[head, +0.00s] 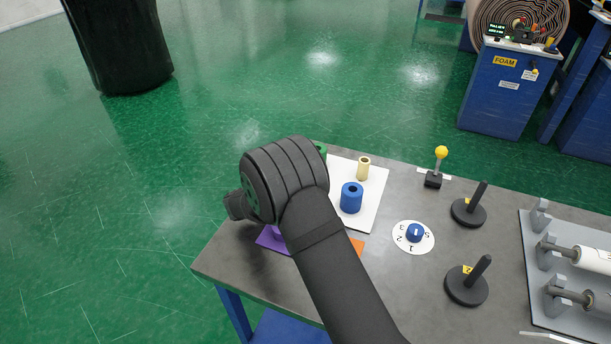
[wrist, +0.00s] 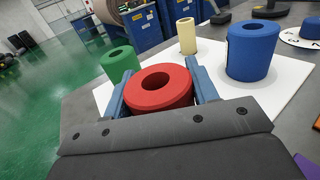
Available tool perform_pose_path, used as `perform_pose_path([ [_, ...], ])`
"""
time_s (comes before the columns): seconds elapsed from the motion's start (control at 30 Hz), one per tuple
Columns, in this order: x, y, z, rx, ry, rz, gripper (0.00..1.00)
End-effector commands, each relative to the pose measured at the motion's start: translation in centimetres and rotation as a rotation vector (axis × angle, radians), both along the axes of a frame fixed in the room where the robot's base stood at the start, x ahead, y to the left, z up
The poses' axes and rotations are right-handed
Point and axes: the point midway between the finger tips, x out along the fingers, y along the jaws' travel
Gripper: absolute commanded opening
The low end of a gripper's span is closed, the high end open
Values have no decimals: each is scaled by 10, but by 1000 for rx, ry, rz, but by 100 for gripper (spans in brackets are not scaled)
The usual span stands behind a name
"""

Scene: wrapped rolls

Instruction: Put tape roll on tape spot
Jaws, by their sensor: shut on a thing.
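A short, wide red roll (wrist: 160,88) with a round hole, the likely tape roll, sits between the two blue fingers of my gripper (wrist: 160,72) in the wrist view. The fingers are shut on its sides. The head view hides the red roll and fingertips behind my arm. A purple patch (head: 271,240) and an orange patch (head: 358,246) lie on the table, partly covered by my arm. The purple patch also shows at the wrist view's edge (wrist: 309,165). Which patch is the tape spot, I cannot tell. The roll's height above the table is unclear.
A white sheet (head: 374,203) holds a blue roll (head: 351,199), a cream roll (head: 363,168) and a green roll (wrist: 119,64). To the right are a dial (head: 414,234), a yellow-knobbed lever (head: 440,160) and two black posts (head: 467,285). The table's left edge is near my gripper.

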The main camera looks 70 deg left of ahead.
Motion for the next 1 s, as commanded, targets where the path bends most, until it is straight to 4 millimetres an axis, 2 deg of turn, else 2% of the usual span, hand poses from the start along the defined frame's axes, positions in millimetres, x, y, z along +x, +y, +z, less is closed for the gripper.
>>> perform_pose_path([
  [0.37,0,0,-7,2,-1,0,25],
  [0.4,0,0,-8,1,0,0,55],
  [0.5,0,0,-7,2,0,0,75],
  [0.87,0,0,-3,2,0,0,75],
  [1.0,-20,-3,-5,1,0,4,75],
])
